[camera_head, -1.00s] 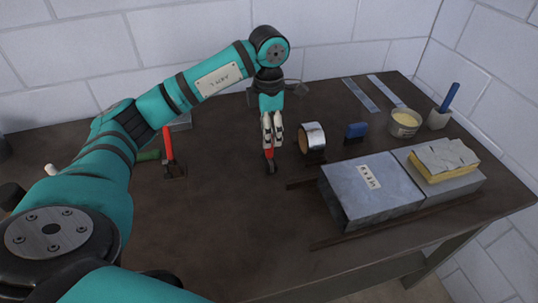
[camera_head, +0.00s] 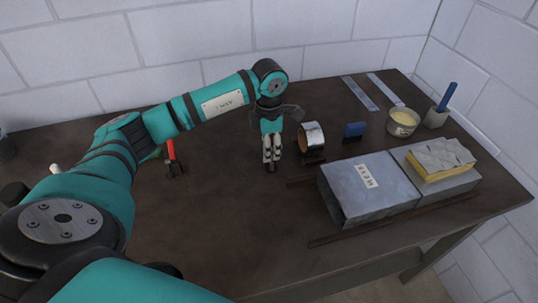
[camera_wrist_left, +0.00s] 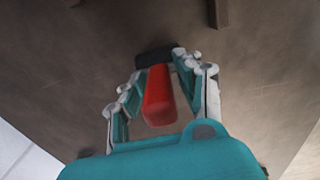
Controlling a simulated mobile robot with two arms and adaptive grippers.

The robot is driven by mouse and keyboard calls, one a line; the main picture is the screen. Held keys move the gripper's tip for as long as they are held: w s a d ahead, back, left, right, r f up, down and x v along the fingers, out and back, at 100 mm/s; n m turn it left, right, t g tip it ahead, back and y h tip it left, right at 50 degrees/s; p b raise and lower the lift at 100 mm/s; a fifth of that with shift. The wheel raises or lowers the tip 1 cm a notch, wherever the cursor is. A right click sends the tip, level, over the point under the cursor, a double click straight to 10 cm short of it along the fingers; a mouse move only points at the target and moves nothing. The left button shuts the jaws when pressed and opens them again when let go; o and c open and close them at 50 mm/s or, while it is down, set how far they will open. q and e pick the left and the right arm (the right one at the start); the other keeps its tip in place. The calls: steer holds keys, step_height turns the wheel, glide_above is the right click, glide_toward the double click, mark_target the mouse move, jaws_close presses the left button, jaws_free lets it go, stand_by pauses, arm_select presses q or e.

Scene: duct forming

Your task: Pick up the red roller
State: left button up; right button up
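The red roller shows in the left wrist view as a red handle (camera_wrist_left: 158,98) with a black head (camera_wrist_left: 154,56) at its far end. It stands upright on the table. In the head view its dark lower part (camera_head: 271,169) shows just below my left gripper (camera_head: 271,155), which hides most of the red handle. In the left wrist view the fingers of my left gripper (camera_wrist_left: 158,66) are on either side of the handle, with small gaps beside it, so it looks open. My right gripper is not in view.
Another red-handled tool (camera_head: 171,152) stands to the left. A silver tape roll (camera_head: 312,137) is close on the gripper's right. The front left table (camera_head: 200,220) is clear.

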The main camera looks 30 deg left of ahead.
arm_select(q)
jaws_close()
steer(key=shift+r, duration=0.15)
